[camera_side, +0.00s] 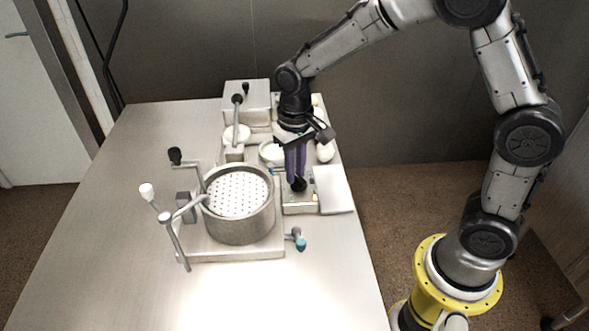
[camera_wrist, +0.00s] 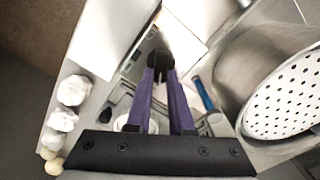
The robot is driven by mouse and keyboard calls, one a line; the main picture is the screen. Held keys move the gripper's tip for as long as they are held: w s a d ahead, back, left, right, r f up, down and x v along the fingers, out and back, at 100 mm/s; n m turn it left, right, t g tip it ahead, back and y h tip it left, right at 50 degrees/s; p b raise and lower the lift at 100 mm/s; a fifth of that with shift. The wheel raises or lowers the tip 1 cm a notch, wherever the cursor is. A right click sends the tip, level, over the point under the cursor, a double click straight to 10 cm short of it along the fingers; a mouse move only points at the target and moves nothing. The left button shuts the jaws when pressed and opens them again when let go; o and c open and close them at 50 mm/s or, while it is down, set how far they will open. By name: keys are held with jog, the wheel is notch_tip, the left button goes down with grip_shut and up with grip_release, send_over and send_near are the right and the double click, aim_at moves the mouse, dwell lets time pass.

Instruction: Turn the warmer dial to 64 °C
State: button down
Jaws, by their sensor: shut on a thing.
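The warmer is a low metal box (camera_side: 301,206) right of the basket pot in the side view. Its black dial (camera_side: 298,185) stands on top, and the dial also shows in the wrist view (camera_wrist: 160,60). My gripper (camera_side: 296,178) points down with its purple fingers shut on the dial. In the wrist view the fingertips (camera_wrist: 160,74) meet at the dial's near side. The dial's scale and pointer are too small or hidden to read, so I cannot tell the set temperature.
A metal pot (camera_side: 240,220) with a perforated white basket (camera_side: 238,194) stands left of the warmer, with crank handles around it. A white plate (camera_side: 333,189) lies to the right. Several whitish round pieces (camera_wrist: 72,90) lie beyond. The table's front left is clear.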

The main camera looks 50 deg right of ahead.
aim_at(296, 174)
jog(key=shift+r+m, duration=0.15)
jog(key=shift+m, duration=0.25)
jog(key=c, duration=0.8)
grip_release()
notch_tip(296, 174, up, 14)
jog(key=shift+d, duration=0.1)
